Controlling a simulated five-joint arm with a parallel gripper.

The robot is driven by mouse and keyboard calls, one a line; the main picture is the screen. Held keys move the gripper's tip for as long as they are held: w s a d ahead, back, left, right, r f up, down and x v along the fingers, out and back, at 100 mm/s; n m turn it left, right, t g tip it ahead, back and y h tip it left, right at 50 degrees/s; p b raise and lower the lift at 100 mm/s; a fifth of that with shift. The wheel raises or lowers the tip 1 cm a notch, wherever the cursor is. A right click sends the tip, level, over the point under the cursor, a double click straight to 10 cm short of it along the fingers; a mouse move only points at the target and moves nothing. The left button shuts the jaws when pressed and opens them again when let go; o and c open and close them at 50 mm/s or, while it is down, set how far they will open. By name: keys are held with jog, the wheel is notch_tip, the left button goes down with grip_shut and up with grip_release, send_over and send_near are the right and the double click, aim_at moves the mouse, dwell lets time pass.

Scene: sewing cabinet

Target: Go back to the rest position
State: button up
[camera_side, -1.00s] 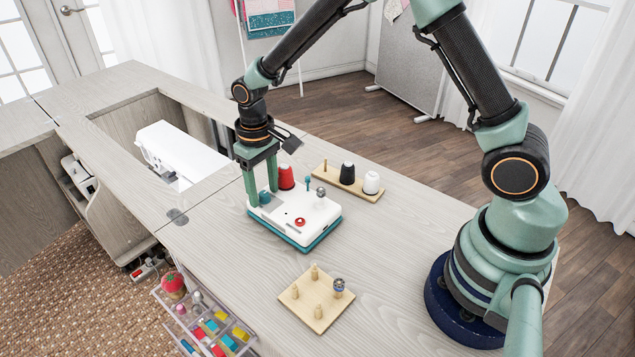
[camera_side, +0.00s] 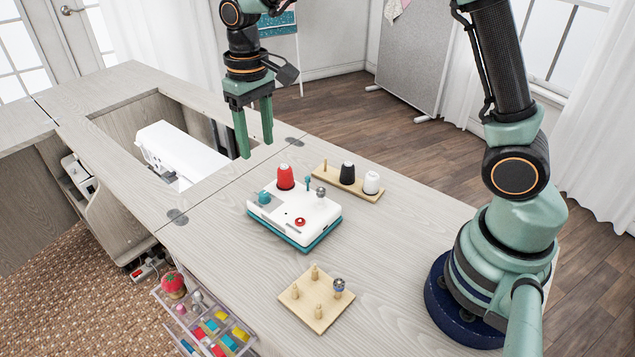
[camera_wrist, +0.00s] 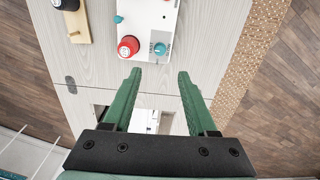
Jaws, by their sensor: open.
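My gripper (camera_side: 256,150) is open and empty, with its green fingers pointing down. It is raised in the air up and to the left of the white and teal machine (camera_side: 317,225) in the side view. In the wrist view my gripper (camera_wrist: 158,75) shows its two fingers well apart with nothing between them. The machine (camera_wrist: 148,12) is beyond the fingertips there, with a red spool (camera_wrist: 128,46) and a teal knob (camera_wrist: 160,49) on it. The red spool also stands upright on the machine in the side view (camera_side: 285,177).
A wooden rack with a black spool (camera_side: 347,173) and a white spool (camera_side: 371,183) stands behind the machine. A peg board (camera_side: 297,292) with a bobbin (camera_side: 338,285) is at the front. A sewing machine (camera_side: 175,150) sits in the cabinet opening. Bare table (camera_side: 400,235) lies right of the machine.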

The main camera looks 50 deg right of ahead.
jog(key=s+d+r+t, duration=0.2)
jog(key=s+d+r, duration=0.1)
jog(key=s, duration=0.4)
jog(key=s+d+r+t, duration=0.3)
jog(key=s+d+r, duration=0.1)
jog(key=s, duration=0.3)
jog(key=shift+s+d+r+t, duration=0.3)
jog(key=shift+s+d, duration=0.1)
